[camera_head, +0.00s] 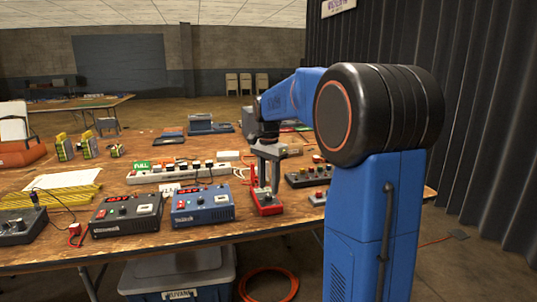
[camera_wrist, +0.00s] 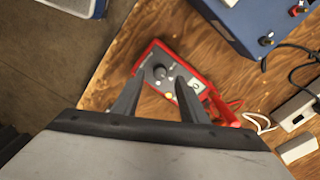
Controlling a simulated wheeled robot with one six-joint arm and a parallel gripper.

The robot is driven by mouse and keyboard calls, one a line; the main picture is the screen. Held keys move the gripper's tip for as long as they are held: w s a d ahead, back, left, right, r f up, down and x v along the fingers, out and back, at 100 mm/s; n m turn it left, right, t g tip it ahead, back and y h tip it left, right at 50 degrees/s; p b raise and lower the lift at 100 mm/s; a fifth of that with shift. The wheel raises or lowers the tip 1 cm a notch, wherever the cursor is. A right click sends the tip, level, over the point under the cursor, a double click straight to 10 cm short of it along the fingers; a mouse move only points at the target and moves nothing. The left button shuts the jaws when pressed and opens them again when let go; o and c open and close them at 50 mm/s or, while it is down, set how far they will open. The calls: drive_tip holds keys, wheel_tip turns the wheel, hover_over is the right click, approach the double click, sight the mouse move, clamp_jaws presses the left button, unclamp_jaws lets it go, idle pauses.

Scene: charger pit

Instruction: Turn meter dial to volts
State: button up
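The red-edged meter (camera_wrist: 153,54) lies on the wooden table with its dark face up. Its round dark dial (camera_wrist: 160,72) shows in the wrist view, with a small display (camera_wrist: 196,86) to its right. In the head view the meter (camera_head: 267,209) is near the table's front edge, below my gripper (camera_head: 264,186). In the wrist view my gripper (camera_wrist: 160,80) is open, with one finger on each side of the dial in the picture. I cannot tell whether the fingers touch the meter. Part of the meter is hidden behind the fingers.
A blue power unit (camera_head: 203,205) and a black one (camera_head: 126,213) stand left of the meter. A black control box (camera_head: 309,176) is to its right. A white power strip (camera_head: 178,173) lies behind. A red lead (camera_wrist: 232,103) runs beside the meter.

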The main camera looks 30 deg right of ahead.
sight(268, 196)
wheel_tip(268, 196, up, 14)
idle(0.4)
drive_tip(key=shift+r, duration=0.1)
idle(0.3)
drive_tip(key=s+a+f+n+t, duration=0.1)
drive_tip(key=s+a+f+n, duration=0.35)
drive_tip(key=s, duration=0.35)
drive_tip(key=s+a+f+n+t, duration=0.1)
drive_tip(key=s+a+f+n, duration=0.2)
drive_tip(key=s+a, duration=0.4)
drive_tip(key=s+a+f+n+t, duration=0.1)
drive_tip(key=s+a+f+n, duration=0.1)
drive_tip(key=s+f+n, duration=0.2)
drive_tip(key=s+a+f+n+t, duration=0.1)
drive_tip(key=s+a+f+n, duration=0.1)
drive_tip(key=s+f, duration=0.9)
drive_tip(key=shift+s+a+f+n+t, duration=0.15)
drive_tip(key=shift+s+a+n+t, duration=0.25)
drive_tip(key=shift+s+n, duration=0.4)
